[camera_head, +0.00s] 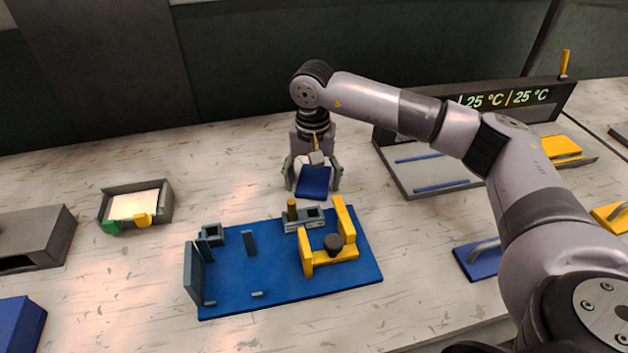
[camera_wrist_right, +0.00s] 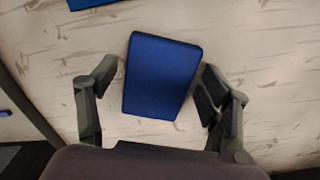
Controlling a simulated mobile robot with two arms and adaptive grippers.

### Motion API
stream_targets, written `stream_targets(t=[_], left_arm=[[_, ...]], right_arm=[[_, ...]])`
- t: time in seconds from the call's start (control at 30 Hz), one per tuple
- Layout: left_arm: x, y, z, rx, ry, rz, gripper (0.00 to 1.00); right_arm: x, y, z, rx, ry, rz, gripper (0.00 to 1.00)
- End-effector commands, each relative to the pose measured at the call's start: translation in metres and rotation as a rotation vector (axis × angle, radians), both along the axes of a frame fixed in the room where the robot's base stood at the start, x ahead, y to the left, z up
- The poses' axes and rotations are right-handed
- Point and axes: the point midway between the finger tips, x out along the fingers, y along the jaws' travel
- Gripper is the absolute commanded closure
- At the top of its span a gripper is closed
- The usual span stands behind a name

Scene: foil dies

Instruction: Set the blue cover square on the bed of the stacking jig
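The blue cover (camera_head: 313,182) is a flat blue plate behind the jig in the head view. It also shows in the right wrist view (camera_wrist_right: 160,78), slightly turned. My right gripper (camera_head: 313,187) has its fingers spread on either side of the cover. In the wrist view the right gripper (camera_wrist_right: 160,85) shows a gap at the left finger; contact at the right finger is unclear. I cannot tell whether the cover touches the table. The stacking jig (camera_head: 230,285) is a blue base with grey stops and a yellow bracket (camera_head: 306,259). My left gripper is out of view.
A dark round knob (camera_head: 333,243) and a brass post (camera_head: 292,210) stand on the jig. A grey tray (camera_head: 170,205) is left. A plate station (camera_head: 420,180) with a temperature display stands back right. A blue block with a grey handle (camera_head: 476,264) lies right of the jig.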

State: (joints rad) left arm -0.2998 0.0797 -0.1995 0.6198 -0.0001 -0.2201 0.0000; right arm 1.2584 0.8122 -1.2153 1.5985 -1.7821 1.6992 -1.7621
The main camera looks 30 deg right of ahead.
Motion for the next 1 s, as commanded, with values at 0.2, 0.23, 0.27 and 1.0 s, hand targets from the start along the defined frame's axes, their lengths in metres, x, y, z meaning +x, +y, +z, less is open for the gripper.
stream_targets(t=[0.2, 0.23, 0.27, 1.0], left_arm=[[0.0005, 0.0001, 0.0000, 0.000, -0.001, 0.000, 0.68], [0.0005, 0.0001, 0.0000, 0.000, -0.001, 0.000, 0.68], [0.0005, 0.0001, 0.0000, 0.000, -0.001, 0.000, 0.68], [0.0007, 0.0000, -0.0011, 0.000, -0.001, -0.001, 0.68]], right_arm=[[0.0001, 0.0002, 0.0003, 0.000, 0.000, 0.000, 0.45], [0.0001, 0.0002, 0.0003, 0.000, 0.000, 0.000, 0.47], [0.0001, 0.0002, 0.0003, 0.000, 0.000, 0.000, 0.49], [0.0008, 0.0004, 0.0102, 0.001, -0.002, 0.000, 0.75]])
